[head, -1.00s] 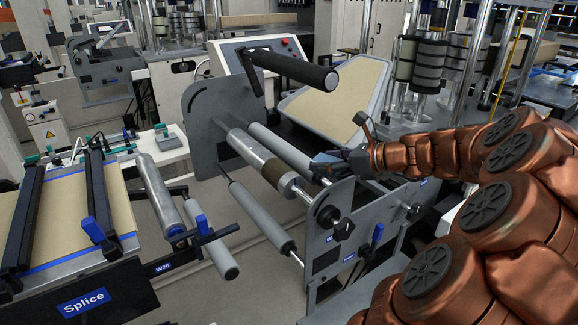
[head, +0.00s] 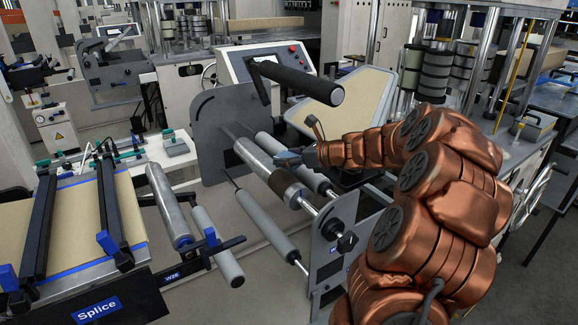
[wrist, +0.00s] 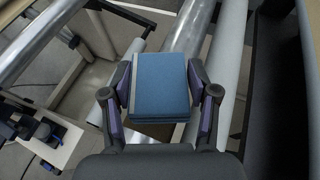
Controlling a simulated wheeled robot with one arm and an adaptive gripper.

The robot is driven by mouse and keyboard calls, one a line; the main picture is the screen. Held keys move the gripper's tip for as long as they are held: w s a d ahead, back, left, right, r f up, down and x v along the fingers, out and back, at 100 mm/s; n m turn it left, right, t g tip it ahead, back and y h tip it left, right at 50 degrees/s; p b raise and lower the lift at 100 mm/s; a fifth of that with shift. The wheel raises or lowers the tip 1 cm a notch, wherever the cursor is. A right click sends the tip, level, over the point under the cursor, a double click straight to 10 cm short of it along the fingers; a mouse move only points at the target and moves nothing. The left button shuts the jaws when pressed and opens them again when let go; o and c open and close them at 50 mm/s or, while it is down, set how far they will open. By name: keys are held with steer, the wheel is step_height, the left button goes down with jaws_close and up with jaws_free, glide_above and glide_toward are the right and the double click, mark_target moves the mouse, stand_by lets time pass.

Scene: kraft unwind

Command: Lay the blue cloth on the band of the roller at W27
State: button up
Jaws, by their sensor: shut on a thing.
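My gripper (wrist: 160,100) is shut on a folded blue cloth (wrist: 160,82), held by its two sides between the fingers. In the head view my gripper (head: 290,158) is small, with the cloth at its tip, above the metal roller (head: 258,158) in the grey frame. The roller carries a brown band (head: 286,184) near its right end. In the wrist view part of the brown band (wrist: 158,131) shows just below the cloth's near edge. The cloth appears above the roller; I cannot tell whether it touches. The blue label (head: 334,250) on this frame is too small to read.
A black handle bar (head: 298,72) sticks out above the roller. Grey rollers (head: 262,220) run beside and below it. The right end plate (head: 335,232) stands close by. At left is a splice table (head: 130,215) and a stand labelled W26 (head: 171,275).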

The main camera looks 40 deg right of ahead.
mark_target(289, 175)
steer(key=shift+f+p, duration=0.35)
steer(key=shift+f, duration=1.4)
steer(key=o, duration=1.1)
steer(key=shift+c, duration=0.2)
